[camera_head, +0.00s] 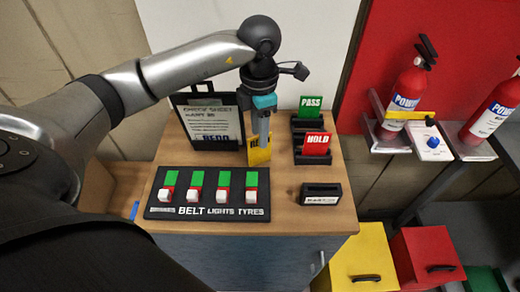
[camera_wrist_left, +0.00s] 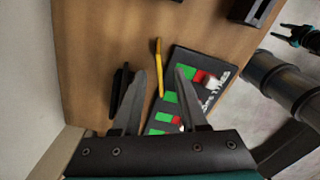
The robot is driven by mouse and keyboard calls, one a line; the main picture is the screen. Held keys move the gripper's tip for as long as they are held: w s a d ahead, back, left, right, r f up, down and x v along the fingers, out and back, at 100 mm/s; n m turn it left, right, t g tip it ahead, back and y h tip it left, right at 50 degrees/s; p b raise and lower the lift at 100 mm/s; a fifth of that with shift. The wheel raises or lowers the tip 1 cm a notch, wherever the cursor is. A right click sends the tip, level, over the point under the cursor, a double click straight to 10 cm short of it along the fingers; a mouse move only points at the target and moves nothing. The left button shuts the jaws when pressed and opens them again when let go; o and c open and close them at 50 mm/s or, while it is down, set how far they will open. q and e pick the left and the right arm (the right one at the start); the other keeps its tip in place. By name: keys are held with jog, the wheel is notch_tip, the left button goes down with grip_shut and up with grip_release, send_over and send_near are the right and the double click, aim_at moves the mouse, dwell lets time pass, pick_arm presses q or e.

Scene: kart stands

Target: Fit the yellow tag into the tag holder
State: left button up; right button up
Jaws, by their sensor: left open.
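The yellow tag (camera_head: 259,155) stands upright on the wooden table top, partly hidden by my left gripper in the head view. My left gripper (camera_head: 262,140) points down at it and is open. In the left wrist view the tag (camera_wrist_left: 159,68) shows edge-on between the two spread fingertips (camera_wrist_left: 162,74), with gaps on both sides. Whether the tag rests in a stand cannot be told. An empty-looking black tag holder (camera_head: 321,196) with a white label sits at the table's front right. What seems to be my right gripper (camera_wrist_left: 296,36) shows small at the wrist view's edge.
A black switch panel (camera_head: 225,211) with several green and white switches lies in front. A check sheet board (camera_head: 212,122) stands behind left. Green PASS (camera_head: 310,102) and red HOLD (camera_head: 316,143) tags stand in black holders at right. Fire extinguishers (camera_head: 405,100) stand beyond.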

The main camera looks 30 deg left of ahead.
aim_at(260, 163)
pick_arm(q)
notch_tip(260, 163, down, 7)
jog(key=shift+f, duration=0.2)
dwell(0.3)
jog(key=shift+c, duration=0.2)
grip_shut()
dwell(0.3)
